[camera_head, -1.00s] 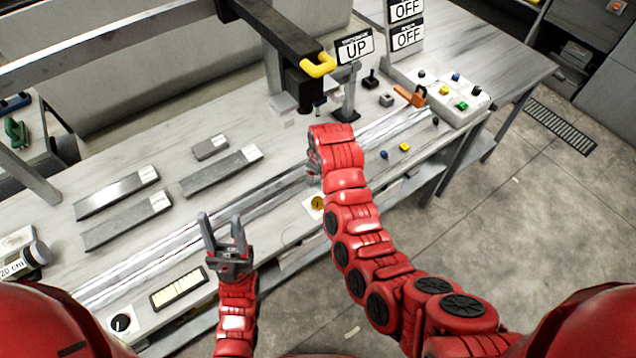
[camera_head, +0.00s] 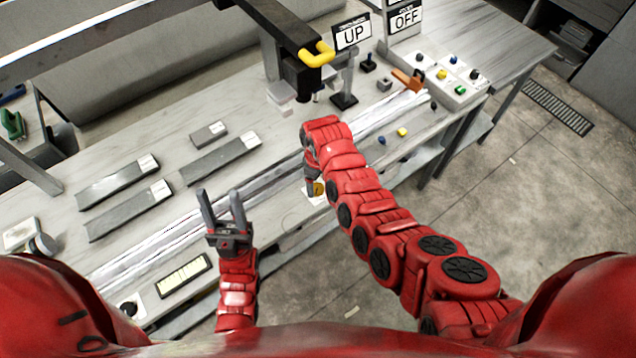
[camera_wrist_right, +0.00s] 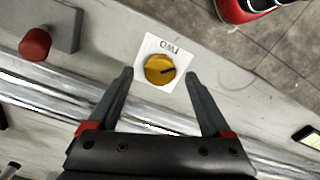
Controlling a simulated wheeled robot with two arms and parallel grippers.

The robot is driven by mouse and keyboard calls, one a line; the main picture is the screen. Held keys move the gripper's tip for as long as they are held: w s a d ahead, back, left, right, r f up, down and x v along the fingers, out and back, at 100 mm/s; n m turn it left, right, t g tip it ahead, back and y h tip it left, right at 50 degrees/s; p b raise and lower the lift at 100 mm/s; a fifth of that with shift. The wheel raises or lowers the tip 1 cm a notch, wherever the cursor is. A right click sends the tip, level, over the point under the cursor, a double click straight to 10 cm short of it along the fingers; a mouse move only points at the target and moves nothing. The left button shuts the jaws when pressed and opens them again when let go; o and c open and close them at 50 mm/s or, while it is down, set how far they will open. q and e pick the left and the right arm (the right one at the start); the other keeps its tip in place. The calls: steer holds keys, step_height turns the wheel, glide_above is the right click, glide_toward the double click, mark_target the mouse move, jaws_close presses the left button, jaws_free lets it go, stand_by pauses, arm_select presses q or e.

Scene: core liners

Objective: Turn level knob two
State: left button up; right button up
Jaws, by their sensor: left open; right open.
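The level knob two is a round yellow knob (camera_wrist_right: 159,69) with a dark pointer line, on a white plate marked "TWO" (camera_wrist_right: 150,48) on the bench front. In the right wrist view it lies ahead of my right gripper (camera_wrist_right: 160,78), between the lines of its two open fingers, with nothing gripped. In the head view the knob (camera_head: 319,188) is just below my right wrist, partly covered by it; the right fingers are mostly hidden there. My left gripper (camera_head: 222,205) is open and empty, fingers up, over the bench's front edge at left.
A red round knob (camera_wrist_right: 35,43) on a grey block is left of the yellow knob in the wrist view. Clear liners (camera_head: 180,232) run along the bench. A black overhead fixture with a yellow handle (camera_head: 318,55) stands behind my right arm. A button box (camera_head: 452,80) is at right.

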mark_target(317, 189)
steer(key=shift+f, duration=1.05)
steer(key=shift+c, duration=0.3)
jaws_close()
steer(key=shift+f+m+b, duration=0.25)
steer(key=shift+m+b, duration=0.1)
steer(key=shift+m, duration=0.05)
steer(key=m+b, duration=0.2)
steer(key=b, duration=0.1)
steer(key=shift+f+m, duration=0.1)
steer(key=shift+m, duration=0.3)
steer(key=shift+s+r+m+b, duration=0.1)
steer(key=shift+r+m+b, duration=0.15)
steer(key=shift+m+b, duration=0.45)
